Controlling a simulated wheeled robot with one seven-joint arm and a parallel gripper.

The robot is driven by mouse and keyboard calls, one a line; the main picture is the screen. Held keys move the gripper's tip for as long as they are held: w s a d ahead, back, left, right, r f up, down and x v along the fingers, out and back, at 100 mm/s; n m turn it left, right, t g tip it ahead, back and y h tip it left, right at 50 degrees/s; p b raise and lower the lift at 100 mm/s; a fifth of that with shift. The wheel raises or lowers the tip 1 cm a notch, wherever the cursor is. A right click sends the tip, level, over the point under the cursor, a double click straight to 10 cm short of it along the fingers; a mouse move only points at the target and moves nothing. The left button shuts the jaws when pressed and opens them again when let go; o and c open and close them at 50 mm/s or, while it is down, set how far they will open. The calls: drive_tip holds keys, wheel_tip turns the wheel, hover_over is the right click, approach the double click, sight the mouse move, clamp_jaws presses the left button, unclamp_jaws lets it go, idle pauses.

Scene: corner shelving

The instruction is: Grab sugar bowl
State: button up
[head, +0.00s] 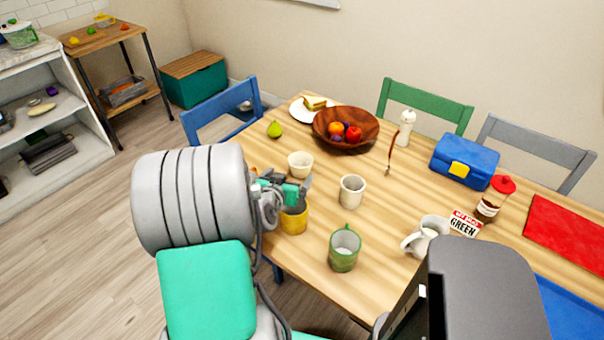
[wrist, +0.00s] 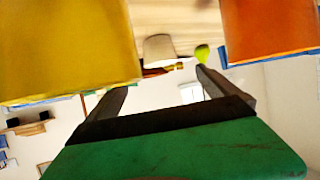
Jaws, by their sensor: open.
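A small white bowl (head: 300,164), which looks like the sugar bowl, stands on the wooden table (head: 400,195) just beyond my gripper (head: 298,190). In the wrist view, which looks upside down, a pale bowl (wrist: 160,48) shows ahead, between the directions of the two dark fingers. My gripper in that view (wrist: 162,82) is open, with nothing between the fingers. A yellow mug (head: 294,219) stands below and beside the gripper, partly hidden by it; a large yellow surface (wrist: 65,50) fills the upper left of the wrist view.
A white mug (head: 352,191) and a green mug (head: 344,250) stand to the right. A pear (head: 274,129) and a wooden fruit bowl (head: 345,140) lie farther back. An orange object (wrist: 270,30) is close at the wrist view's upper right; I cannot tell what it is.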

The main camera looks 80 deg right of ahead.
sight(295, 170)
drive_tip(key=x, duration=0.6)
drive_tip(key=shift+d, duration=0.15)
drive_tip(key=x, duration=0.6)
drive_tip(key=shift+d, duration=0.1)
drive_tip(key=shift+r, duration=0.1)
drive_tip(key=c, duration=1.7)
